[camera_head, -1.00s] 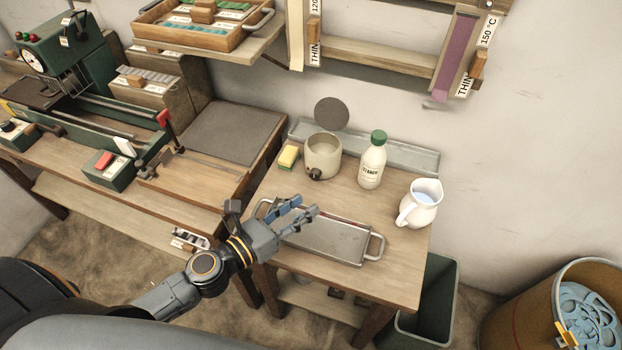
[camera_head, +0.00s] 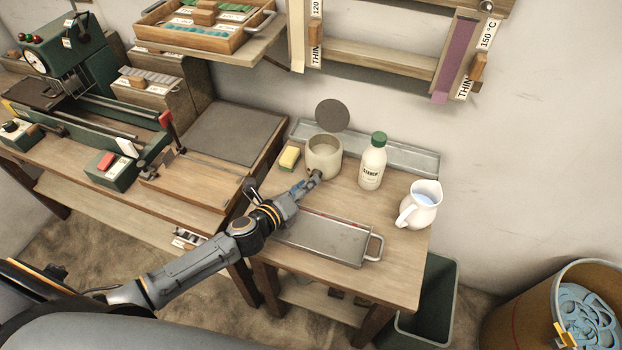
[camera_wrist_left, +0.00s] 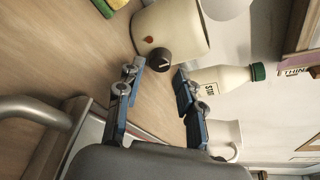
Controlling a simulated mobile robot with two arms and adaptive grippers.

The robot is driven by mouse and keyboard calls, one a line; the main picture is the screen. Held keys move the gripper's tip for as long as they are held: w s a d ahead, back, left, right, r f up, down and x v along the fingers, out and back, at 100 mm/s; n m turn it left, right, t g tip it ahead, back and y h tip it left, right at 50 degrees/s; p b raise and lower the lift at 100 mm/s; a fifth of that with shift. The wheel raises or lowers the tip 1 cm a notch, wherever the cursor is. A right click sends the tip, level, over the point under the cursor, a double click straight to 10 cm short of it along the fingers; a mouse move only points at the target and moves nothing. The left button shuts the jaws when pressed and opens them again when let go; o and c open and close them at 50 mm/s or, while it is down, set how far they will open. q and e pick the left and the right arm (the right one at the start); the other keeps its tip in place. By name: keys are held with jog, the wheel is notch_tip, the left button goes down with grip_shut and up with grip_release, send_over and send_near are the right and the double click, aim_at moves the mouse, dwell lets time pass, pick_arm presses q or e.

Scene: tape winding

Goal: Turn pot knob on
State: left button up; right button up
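The pot (camera_head: 324,155) is cream-coloured and stands near the back of the small wooden table. In the left wrist view, the pot (camera_wrist_left: 180,26) shows a dark round knob (camera_wrist_left: 162,59) with a white pointer mark, and a small red spot beside it. My left gripper (camera_head: 313,180) reaches to the pot's front; its fingers largely hide the knob in the head view. In the left wrist view, the left gripper (camera_wrist_left: 159,80) is open, its fingertips on either side just short of the knob, with nothing between them. My right gripper is not in view.
A metal tray with handles (camera_head: 330,240) lies below the left hand. A yellow sponge (camera_head: 289,157) is left of the pot. A green-capped white bottle (camera_head: 372,165) and a white jug (camera_head: 419,205) stand to the right. A round grey disc (camera_head: 332,114) is behind the pot.

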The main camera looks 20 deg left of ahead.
pick_arm(q)
jog(key=shift+x, duration=1.5)
jog(key=shift+s, duration=0.1)
jog(key=shift+c, duration=0.4)
